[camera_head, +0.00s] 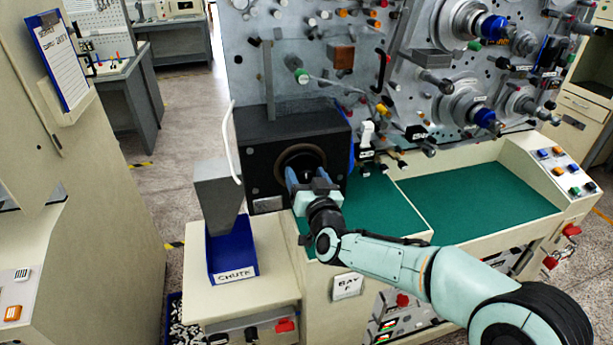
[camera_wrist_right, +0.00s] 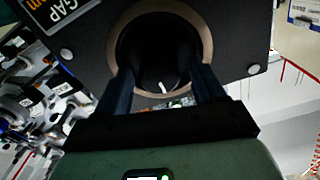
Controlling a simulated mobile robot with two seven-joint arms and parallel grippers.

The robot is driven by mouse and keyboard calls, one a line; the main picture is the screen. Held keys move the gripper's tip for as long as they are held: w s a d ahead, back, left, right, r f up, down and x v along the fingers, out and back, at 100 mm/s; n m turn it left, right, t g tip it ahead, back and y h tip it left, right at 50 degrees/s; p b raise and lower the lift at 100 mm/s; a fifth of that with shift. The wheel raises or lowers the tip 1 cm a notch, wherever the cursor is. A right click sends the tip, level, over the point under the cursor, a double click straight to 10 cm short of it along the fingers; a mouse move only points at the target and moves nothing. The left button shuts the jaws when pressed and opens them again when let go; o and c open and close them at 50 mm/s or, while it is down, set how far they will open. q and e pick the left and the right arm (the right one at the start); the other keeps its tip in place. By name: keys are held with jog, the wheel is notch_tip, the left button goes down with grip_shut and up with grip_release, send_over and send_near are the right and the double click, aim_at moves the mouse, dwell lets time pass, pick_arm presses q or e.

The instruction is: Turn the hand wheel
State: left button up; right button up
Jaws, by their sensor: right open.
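A black box (camera_head: 262,140) stands on the near left part of the machine bench. Its front has a round, brown-rimmed opening (camera_head: 283,160) with a dark round knob (camera_wrist_right: 160,50), apparently the hand wheel, inside. The knob carries a short white mark in the right wrist view. My right gripper (camera_head: 304,174) reaches the front of the box. In the wrist view its two fingers (camera_wrist_right: 163,74) are spread, one on each side of the knob's lower part. I cannot tell whether they touch it. My left gripper is not in view.
A grey chute (camera_head: 217,192) with a blue bin (camera_head: 235,257) labelled CHUTE stands left of the box. A white cable (camera_head: 229,135) curves beside the box. Pegs and spools crowd the grey panel (camera_head: 245,60) behind. Green mats (camera_head: 475,198) on the right are mostly clear.

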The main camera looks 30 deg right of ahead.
jog(key=c, duration=1)
jog(key=shift+c, duration=0.2)
